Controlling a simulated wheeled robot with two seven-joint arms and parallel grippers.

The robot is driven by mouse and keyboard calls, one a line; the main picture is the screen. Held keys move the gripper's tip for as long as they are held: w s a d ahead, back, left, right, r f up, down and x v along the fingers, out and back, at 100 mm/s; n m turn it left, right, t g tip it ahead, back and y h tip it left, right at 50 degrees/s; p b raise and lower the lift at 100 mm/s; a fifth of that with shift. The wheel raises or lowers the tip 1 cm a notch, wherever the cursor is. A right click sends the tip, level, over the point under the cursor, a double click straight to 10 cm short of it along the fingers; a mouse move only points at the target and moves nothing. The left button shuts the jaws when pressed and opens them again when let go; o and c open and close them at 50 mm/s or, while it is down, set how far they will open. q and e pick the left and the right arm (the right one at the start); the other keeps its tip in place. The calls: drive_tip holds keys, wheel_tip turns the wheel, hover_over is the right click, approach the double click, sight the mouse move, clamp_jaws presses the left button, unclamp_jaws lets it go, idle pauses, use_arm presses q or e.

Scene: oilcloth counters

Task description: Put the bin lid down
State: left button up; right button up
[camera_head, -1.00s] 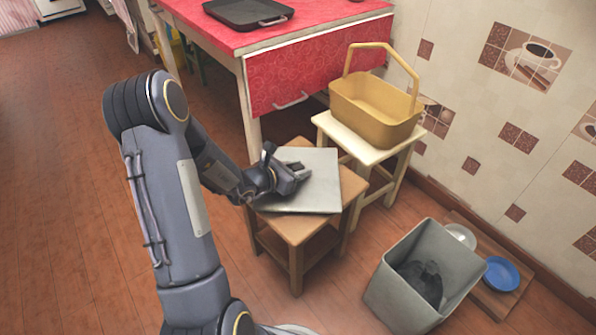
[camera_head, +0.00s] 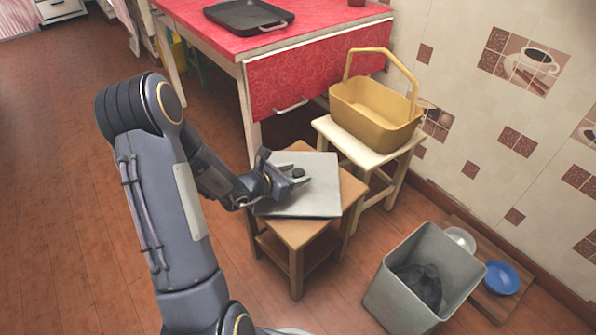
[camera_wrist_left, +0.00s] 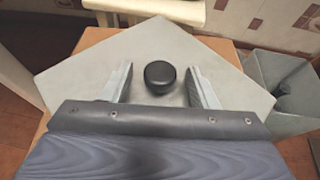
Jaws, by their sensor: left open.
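The grey square bin lid (camera_head: 318,185) lies flat on a low wooden stool (camera_head: 299,232). Its black round knob (camera_wrist_left: 159,77) stands up in the left wrist view, where the lid (camera_wrist_left: 100,70) also shows. My left gripper (camera_head: 298,178) is open over the lid. In the wrist view its two fingers (camera_wrist_left: 159,88) stand on either side of the knob, with a gap on each side. The grey bin (camera_head: 400,291) stands uncovered on the floor at the lower right, with a dark bag (camera_head: 420,285) inside. My right gripper is not in view.
A yellow basket (camera_head: 372,112) stands on a pale stool (camera_head: 372,150) behind the lid's stool. A red-covered table (camera_head: 270,60) holds a black tray (camera_head: 248,14). Blue (camera_head: 502,277) and white bowls are on a board beside the bin. Floor at left is clear.

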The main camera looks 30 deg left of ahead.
use_arm(q)
drive_tip(key=p+v, duration=0.2)
drive_tip(key=v, duration=0.7)
drive_tip(key=shift+s+r, duration=0.15)
drive_tip(key=shift+s, duration=0.15)
drive_tip(key=shift+s+d+r+p, duration=0.1)
drive_tip(key=shift+s+r+p, duration=0.05)
drive_tip(key=shift+r+p, duration=0.15)
drive_tip(key=s+d+r+m+g+h, duration=0.2)
drive_tip(key=s+d+r+m+h, duration=0.1)
drive_tip(key=d+r+m, duration=0.4)
drive_tip(key=s+d+r+m+g+h, duration=0.2)
drive_tip(key=s+d+r+m+h, duration=0.15)
drive_tip(key=d+m, duration=0.45)
drive_tip(key=s+r+m+g+y, duration=0.1)
drive_tip(key=s+m+g+y, duration=0.2)
drive_tip(key=s+m, duration=0.9)
drive_tip(key=shift+a+r+m+y, duration=0.25)
drive_tip(key=shift+r+m+y, duration=0.05)
drive_tip(key=shift+m+y, duration=1.65)
